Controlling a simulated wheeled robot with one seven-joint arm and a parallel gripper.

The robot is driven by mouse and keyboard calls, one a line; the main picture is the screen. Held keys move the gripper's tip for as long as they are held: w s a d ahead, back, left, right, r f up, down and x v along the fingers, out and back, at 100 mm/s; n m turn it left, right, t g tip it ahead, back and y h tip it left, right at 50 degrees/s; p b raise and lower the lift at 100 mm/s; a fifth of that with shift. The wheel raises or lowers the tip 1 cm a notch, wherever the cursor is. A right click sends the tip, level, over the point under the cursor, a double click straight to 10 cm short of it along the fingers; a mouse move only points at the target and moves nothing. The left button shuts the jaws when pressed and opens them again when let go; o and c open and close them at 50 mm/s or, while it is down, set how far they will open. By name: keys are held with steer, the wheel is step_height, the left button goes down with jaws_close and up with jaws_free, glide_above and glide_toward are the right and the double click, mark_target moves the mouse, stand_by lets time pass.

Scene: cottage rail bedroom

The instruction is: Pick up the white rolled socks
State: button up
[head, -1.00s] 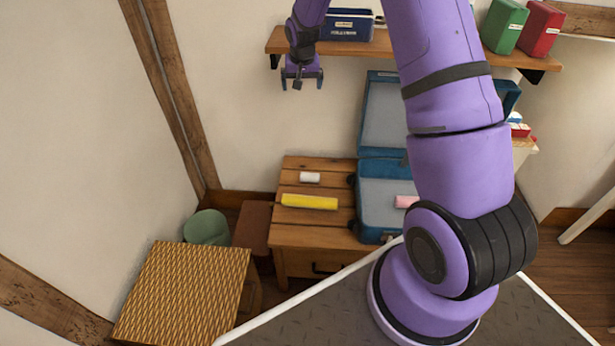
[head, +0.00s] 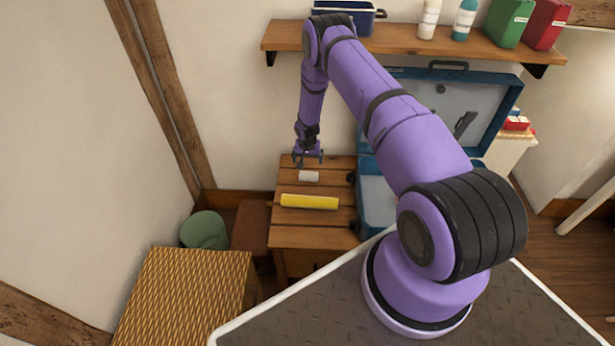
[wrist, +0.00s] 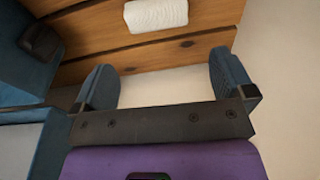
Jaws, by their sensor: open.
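The white rolled socks (head: 309,176) lie on the slatted wooden top near its back edge, behind a yellow roll. They also show in the wrist view (wrist: 156,15) at the top, beyond the fingertips and roughly centred between them. My gripper (head: 308,160) is open and empty, just above and behind the socks in the head view. In the wrist view its two dark fingers (wrist: 166,85) are spread wide, with nothing between them. A gap shows between the fingers and the socks; how high the gripper is above the wood is hard to tell.
The yellow roll (head: 309,202) lies in front of the socks on the wooden top (head: 290,238). An open blue suitcase (head: 374,209) stands at the right. A wall shelf (head: 400,41) with bottles and boxes hangs above. A woven box (head: 180,295) stands at the front left.

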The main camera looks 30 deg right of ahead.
mark_target(309, 173)
steer(key=f, duration=0.5)
steer(key=shift+w+d+f, duration=0.25)
steer(key=shift+f, duration=0.1)
step_height(309, 173, down, 4)
steer(key=shift+d+f, duration=0.1)
steer(key=shift+f, duration=0.6)
steer(key=c, duration=0.6)
